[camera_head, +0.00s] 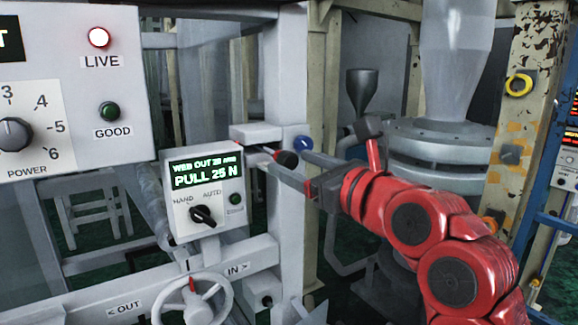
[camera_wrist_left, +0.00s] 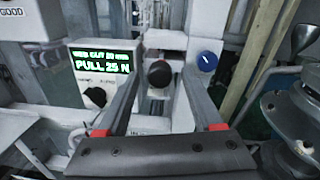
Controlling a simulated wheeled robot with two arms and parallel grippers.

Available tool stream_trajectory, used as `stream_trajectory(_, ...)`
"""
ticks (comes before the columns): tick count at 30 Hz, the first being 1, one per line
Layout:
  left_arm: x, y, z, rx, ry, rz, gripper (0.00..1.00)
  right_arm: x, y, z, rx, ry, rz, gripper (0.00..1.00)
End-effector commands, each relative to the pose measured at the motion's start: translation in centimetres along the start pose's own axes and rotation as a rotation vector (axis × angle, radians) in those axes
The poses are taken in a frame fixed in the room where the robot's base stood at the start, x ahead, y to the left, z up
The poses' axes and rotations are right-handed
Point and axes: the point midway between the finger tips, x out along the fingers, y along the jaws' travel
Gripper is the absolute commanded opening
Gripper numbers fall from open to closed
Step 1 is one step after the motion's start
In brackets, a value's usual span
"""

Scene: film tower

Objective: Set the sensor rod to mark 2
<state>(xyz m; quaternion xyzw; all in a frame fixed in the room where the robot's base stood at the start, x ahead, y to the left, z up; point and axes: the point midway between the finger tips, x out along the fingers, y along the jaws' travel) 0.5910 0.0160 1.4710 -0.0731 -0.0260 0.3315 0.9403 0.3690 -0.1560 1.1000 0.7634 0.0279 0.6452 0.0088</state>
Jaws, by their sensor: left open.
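A dark round knob (camera_head: 286,159), perhaps the end of the sensor rod, sticks out at the white bracket (camera_head: 256,133) beside the post. It also shows in the left wrist view (camera_wrist_left: 159,74). My left gripper (camera_head: 283,165) is open, its two fingers reaching toward the bracket. In the left wrist view the knob appears between the fingertips (camera_wrist_left: 163,78), with gaps on both sides; I cannot tell how deep it sits between them. No numbered rod marks are readable. My right gripper is not in view.
A blue knob (camera_head: 302,143) sits just right of the dark knob, close to the right finger in the wrist view. A display box (camera_head: 204,222) reads PULL 25 N, with a HAND/AUTO switch (camera_head: 203,215). A handwheel (camera_head: 192,300) is below.

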Motion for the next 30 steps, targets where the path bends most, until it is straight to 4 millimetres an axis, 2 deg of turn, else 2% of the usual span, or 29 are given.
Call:
stream_trajectory(1, -1.3, -0.1, -0.5, 0.000, -0.001, -0.007, 0.68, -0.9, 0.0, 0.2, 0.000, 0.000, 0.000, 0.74)
stream_trajectory(9, -8.6, 0.1, -0.4, -0.001, 0.000, -0.003, 0.68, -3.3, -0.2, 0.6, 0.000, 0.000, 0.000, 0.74)
stream_trajectory(15, -12.7, 0.1, -0.2, -0.002, 0.000, 0.000, 0.68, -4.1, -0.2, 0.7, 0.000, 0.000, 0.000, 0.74)
stream_trajectory(21, -14.6, 0.1, 0.0, -0.003, 0.001, 0.001, 0.68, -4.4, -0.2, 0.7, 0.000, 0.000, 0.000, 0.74)
stream_trajectory(30, -14.9, 0.1, 0.0, -0.003, 0.002, 0.002, 0.68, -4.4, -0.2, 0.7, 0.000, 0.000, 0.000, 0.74)
